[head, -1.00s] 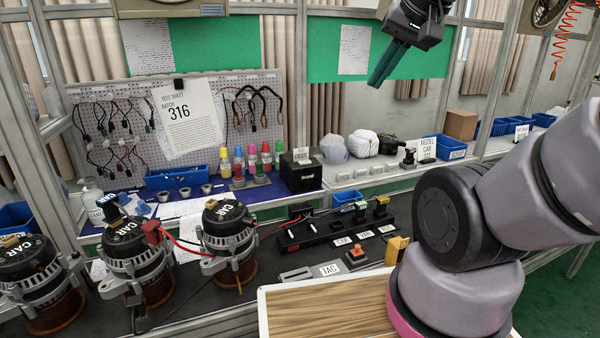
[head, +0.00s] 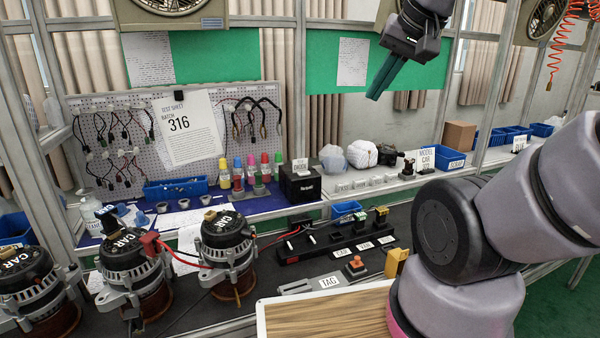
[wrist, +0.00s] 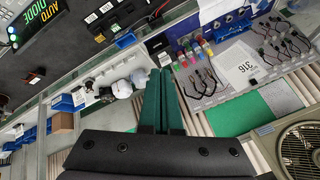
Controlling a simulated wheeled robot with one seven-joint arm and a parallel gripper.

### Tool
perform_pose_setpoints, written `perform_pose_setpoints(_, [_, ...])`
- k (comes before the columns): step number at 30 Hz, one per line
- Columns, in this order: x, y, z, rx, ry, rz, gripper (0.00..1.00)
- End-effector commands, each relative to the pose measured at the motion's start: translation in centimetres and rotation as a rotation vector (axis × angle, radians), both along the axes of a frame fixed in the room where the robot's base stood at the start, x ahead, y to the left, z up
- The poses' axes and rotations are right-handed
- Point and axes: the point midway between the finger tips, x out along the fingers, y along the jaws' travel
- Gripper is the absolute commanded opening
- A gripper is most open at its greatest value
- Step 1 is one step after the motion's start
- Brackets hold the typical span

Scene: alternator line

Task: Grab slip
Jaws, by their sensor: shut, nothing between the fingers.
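Several papers are in view and I cannot tell which one is the slip. A large white test sheet marked 316 (head: 190,140) hangs from a dark clip on the pegboard; it also shows in the wrist view (wrist: 236,66). Printed white sheets hang on the green boards, one at left (head: 148,58) and one at right (head: 352,62). A white paper (head: 190,243) lies on the bench behind the alternators, partly hidden. My gripper (head: 373,97) is shut and empty, its green fingers pointing down in front of the right green board. In the wrist view its fingers (wrist: 161,74) are together.
Several alternators marked CAR (head: 228,248) stand at the front left. Coloured bottles (head: 250,172) and a black diode box (head: 300,184) stand behind. A black power strip (head: 325,243) and a TAG plate (head: 318,284) lie mid-bench. A wooden board (head: 325,312) is at the front.

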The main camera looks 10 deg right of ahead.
Motion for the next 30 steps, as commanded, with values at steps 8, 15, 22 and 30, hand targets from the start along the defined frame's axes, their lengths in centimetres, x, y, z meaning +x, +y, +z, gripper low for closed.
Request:
perform_pose_setpoints(8, [0.0,0.0,0.0,0.000,0.000,0.000,0.00])
perform_pose_setpoints(15, [0.1,0.0,0.1,0.001,0.003,-0.001,0.34])
perform_pose_setpoints(22, [3.8,0.7,1.2,0.028,0.100,-0.036,0.39])
perform_pose_setpoints(30, [12.0,2.2,1.7,0.110,0.304,-0.108,0.39])
